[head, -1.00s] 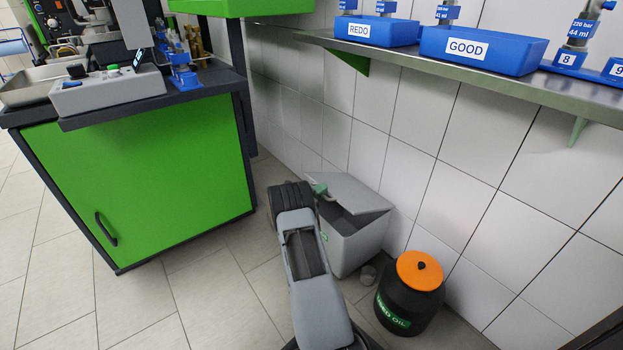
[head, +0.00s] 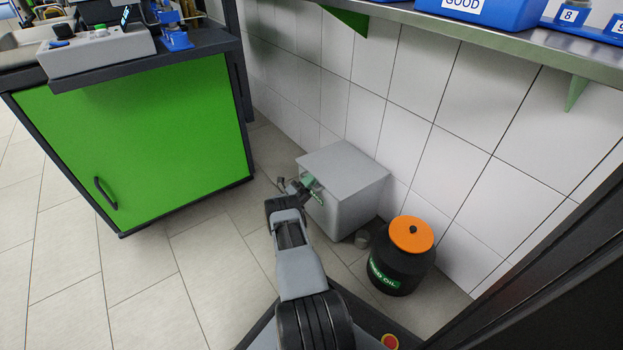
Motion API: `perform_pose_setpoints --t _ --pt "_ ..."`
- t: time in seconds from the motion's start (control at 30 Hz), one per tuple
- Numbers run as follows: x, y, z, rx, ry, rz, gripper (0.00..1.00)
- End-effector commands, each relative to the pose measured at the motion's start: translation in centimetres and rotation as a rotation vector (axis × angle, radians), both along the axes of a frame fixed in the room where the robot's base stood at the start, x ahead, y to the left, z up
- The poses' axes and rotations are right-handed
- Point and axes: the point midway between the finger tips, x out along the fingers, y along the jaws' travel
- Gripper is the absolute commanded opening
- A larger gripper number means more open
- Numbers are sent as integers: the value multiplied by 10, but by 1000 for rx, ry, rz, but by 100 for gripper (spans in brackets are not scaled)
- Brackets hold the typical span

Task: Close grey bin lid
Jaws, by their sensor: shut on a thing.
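The grey bin (head: 350,211) stands on the floor against the tiled wall. Its lid (head: 343,163) lies flat across the top, and no opening shows between lid and bin. My gripper (head: 311,187) is at the lid's front left edge. It looks shut on the green handle (head: 306,181) there. The arm partly hides the bin's front left side.
A black used-oil drum (head: 393,273) with an orange lid (head: 411,234) stands right of the bin. A green cabinet (head: 140,150) stands left. A steel shelf (head: 470,32) with blue bins is above.

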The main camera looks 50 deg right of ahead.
Motion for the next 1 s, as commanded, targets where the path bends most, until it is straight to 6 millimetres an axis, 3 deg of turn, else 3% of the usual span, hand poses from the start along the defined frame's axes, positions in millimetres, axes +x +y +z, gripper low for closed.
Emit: perform_pose_setpoints --t 0.03,0.37,0.4,0.67,1.0 --pt "3 10 -9 5 22 2 0" --pt "2 10 -9 5 22 2 0" --pt "2 10 -9 5 22 2 13" --pt "3 12 -8 7 20 6 38" --pt "3 9 -6 3 15 7 38"
